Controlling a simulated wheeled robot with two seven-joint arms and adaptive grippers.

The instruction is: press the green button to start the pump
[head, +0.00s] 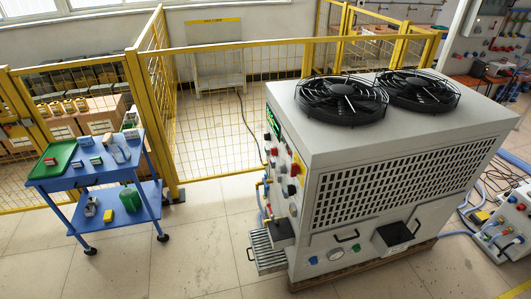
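A large grey-white machine (300,215) with two black fans on top stands right of centre. Its narrow left face carries a control panel (279,160) seen at a steep angle. The panel has a green-lit display (273,119) near the top and several small red, white and dark knobs or buttons. I cannot pick out a green button on the panel for certain at this size. A small green spot (356,248) shows low on the front face, beside a round gauge (335,254) and a blue spot (313,260). Neither of my grippers is in view.
A blue cart (75,180) with a green tray (53,160) and small items stands at the left. Yellow mesh fencing (215,120) runs behind. A ribbed metal step (266,251) juts from the machine's lower left. Tiled floor between cart and machine is clear. Hoses and cables lie right.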

